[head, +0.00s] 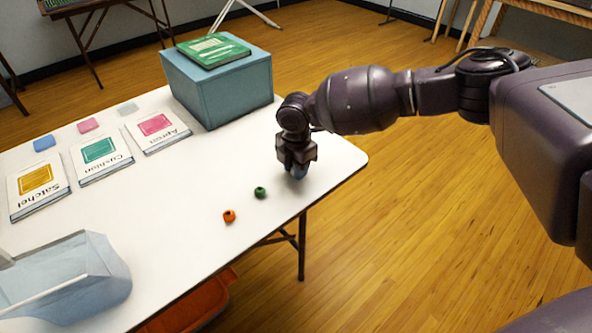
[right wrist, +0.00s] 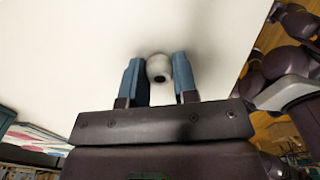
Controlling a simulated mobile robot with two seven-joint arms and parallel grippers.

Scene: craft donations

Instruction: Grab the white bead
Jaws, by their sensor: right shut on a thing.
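The white bead (right wrist: 158,68) sits between the two blue fingertips of my right gripper (right wrist: 159,75) in the right wrist view, its dark hole facing the camera. The right gripper is shut on it. In the head view my right gripper (head: 297,172) points down at the white table (head: 190,188) near its right end, at or just above the surface. The bead is hidden there by the fingers. My left gripper is not in view.
A green bead (head: 260,192) and an orange bead (head: 229,216) lie just left of the right gripper. A blue box (head: 217,92) with a green book (head: 213,50) stands behind. Booklets (head: 100,153) and a translucent blue container (head: 85,275) are farther left.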

